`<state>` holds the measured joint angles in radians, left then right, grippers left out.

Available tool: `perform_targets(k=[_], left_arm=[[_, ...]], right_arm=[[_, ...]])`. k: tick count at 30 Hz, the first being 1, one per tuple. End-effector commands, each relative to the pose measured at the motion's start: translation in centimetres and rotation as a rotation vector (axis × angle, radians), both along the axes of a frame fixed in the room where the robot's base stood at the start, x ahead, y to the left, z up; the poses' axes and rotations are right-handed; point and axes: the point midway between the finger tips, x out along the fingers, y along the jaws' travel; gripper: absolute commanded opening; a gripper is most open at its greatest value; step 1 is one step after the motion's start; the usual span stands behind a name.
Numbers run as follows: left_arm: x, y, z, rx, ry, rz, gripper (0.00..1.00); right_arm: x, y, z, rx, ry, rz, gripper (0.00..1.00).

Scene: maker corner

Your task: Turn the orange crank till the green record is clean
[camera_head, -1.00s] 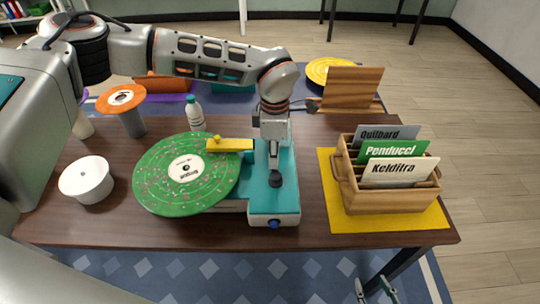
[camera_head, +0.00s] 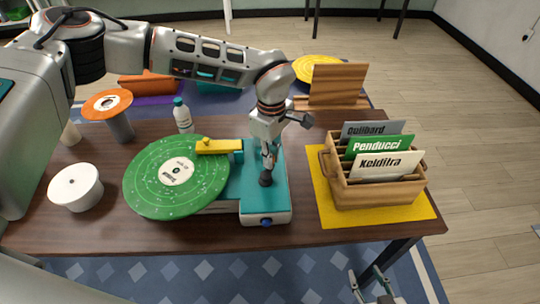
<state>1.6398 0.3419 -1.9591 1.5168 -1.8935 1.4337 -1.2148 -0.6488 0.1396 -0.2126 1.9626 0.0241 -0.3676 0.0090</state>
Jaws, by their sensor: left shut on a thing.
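The green record (camera_head: 148,178) lies flat on the teal and white cleaning machine (camera_head: 238,190), with scattered pale specks on its surface. A yellow arm (camera_head: 215,146) reaches over the record from the machine. My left gripper (camera_head: 267,172) points down over the machine's right part and is shut, apparently on the orange crank. The crank itself is hidden behind the gripper. My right gripper (camera_head: 371,284) is at the bottom edge, low in front of the table, open and empty.
A wooden crate (camera_head: 375,193) with several sleeves stands on a yellow mat (camera_head: 330,214) to the right. A white round tub (camera_head: 76,187), a bottle (camera_head: 183,116) and an orange-topped stand (camera_head: 120,127) are at the left. A wooden stand (camera_head: 338,85) is behind.

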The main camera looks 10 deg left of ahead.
Motion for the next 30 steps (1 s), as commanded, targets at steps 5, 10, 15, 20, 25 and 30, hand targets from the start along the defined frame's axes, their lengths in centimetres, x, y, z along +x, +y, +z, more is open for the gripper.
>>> perform_targets(k=[5, 10, 15, 20, 25, 30], left_arm=[[0.1, -0.1, 0.1, -0.002, -0.005, -0.007, 0.00], [0.1, -0.1, 0.1, -0.002, -0.005, -0.007, 0.00], [0.1, -0.1, 0.1, -0.001, -0.004, -0.006, 0.30], [0.0, -0.1, 0.1, -0.001, -0.002, -0.006, 0.30], [0.0, -0.1, 0.2, -0.001, -0.002, -0.006, 0.30], [0.1, -0.1, 1.8, -0.001, -0.004, -0.007, 0.30]], right_arm=[[0.0, 0.0, 0.1, 0.000, -0.001, 0.000, 0.40], [0.0, 0.0, 0.1, 0.000, -0.001, 0.000, 0.40], [0.0, 0.0, 0.1, 0.000, -0.001, 0.000, 0.40], [0.0, 0.0, 0.0, 0.000, -0.001, 0.000, 0.40], [-0.1, -0.2, -0.2, -0.005, 0.003, 0.001, 0.40], [0.0, -0.1, -0.1, -0.003, 0.002, 0.001, 0.40]])
